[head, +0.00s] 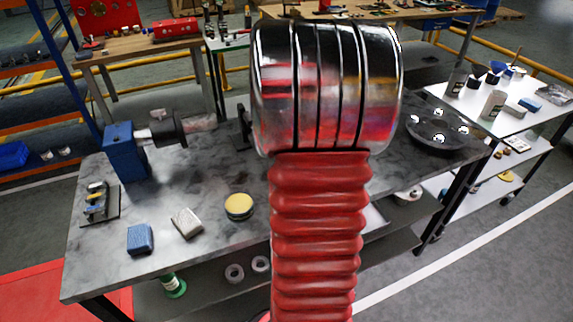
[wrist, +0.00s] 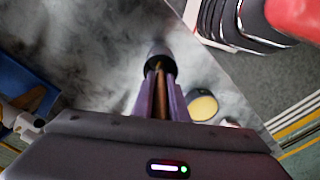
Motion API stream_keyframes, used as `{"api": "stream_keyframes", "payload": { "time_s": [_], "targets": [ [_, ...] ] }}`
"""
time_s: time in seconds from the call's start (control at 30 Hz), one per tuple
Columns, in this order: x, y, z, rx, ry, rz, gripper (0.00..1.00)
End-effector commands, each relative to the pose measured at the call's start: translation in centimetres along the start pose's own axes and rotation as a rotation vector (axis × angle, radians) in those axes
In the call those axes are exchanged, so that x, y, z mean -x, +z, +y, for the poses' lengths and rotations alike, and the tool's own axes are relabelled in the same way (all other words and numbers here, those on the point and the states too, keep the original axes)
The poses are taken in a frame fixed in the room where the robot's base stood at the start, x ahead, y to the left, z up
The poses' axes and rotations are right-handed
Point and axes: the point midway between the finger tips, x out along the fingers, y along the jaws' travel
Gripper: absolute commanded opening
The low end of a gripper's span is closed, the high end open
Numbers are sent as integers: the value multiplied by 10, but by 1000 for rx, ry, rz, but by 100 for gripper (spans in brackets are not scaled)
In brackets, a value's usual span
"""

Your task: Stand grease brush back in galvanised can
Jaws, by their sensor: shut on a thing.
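In the wrist view my gripper (wrist: 161,76) is shut on a slim brown handle (wrist: 160,95), which I take for the grease brush. A dark, rounded part lies at the far end of the fingers; I cannot tell if it is the brush head. In the head view my gripper and the brush do not show; my arm covers the middle. Two grey cylindrical cans stand on the white cart at the right, a pale can (head: 492,105) and a darker can (head: 457,81). I cannot tell which is the galvanised can.
The grey workbench (head: 195,175) holds a blue block (head: 125,150), a blue sponge-like block (head: 140,238), a pale block (head: 187,222), a yellow-topped tin (head: 239,206) and a dark round tray (head: 437,128). The white cart (head: 535,125) is cluttered. Floor shows between bench and cart.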

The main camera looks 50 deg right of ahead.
Motion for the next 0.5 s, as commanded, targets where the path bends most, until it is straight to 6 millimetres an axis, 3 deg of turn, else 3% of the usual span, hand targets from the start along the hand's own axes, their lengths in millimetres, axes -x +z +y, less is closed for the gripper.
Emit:
{"api": "stream_keyframes", "payload": {
  "time_s": [0.33, 0.37, 0.5],
  "targets": [
    [-1, 0, 0, 0, 0, 0, 0],
    [-1, 0, 0, 0, 0, 0, 15],
    [-1, 0, 0, 0, 0, 0, 25]
  ]
}}
